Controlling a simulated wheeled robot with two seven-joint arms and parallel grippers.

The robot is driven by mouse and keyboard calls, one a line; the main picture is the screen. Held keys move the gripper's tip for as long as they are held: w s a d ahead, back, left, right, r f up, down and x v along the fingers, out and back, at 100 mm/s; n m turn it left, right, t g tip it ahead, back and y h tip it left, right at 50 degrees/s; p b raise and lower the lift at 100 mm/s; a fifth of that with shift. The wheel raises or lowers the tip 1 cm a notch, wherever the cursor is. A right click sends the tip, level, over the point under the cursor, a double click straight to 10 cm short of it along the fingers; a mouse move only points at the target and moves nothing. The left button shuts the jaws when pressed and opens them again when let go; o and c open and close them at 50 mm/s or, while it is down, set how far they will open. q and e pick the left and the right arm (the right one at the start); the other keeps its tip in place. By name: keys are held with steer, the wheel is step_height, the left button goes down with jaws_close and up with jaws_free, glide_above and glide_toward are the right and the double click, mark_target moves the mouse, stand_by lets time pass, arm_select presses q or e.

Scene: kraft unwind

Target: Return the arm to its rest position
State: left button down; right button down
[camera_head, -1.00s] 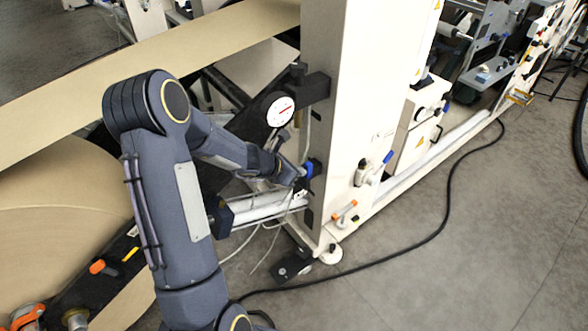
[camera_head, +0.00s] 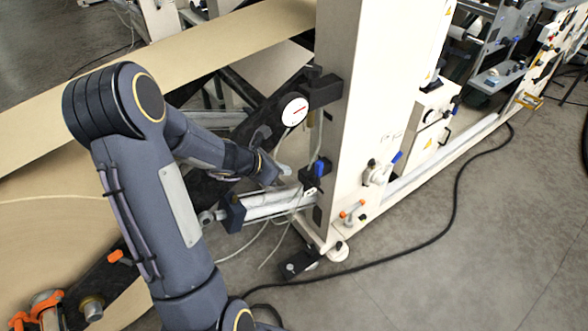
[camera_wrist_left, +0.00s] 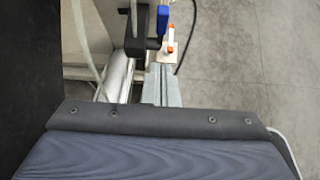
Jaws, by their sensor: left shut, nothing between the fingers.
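My left arm (camera_head: 140,180) comes in from the left, grey and bent at a high elbow. Its forearm points right and down toward the white machine frame. My left gripper (camera_head: 284,170) is shut and empty, a short way left of the blue lever (camera_head: 319,167) on a black block at the frame. In the left wrist view, the shut fingers (camera_wrist_left: 164,84) point up the picture toward the blue lever (camera_wrist_left: 163,20) and an orange-handled fitting (camera_wrist_left: 171,38). I cannot tell the exact gap. My right gripper is in neither view.
The round gauge (camera_head: 294,111) sits above my gripper on a dark bar. The kraft web (camera_head: 170,70) runs behind my arm. A black cable (camera_head: 410,243) crosses the open floor at right.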

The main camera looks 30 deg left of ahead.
arm_select(q)
steer(key=shift+v, duration=1.2)
steer(key=shift+d, duration=0.1)
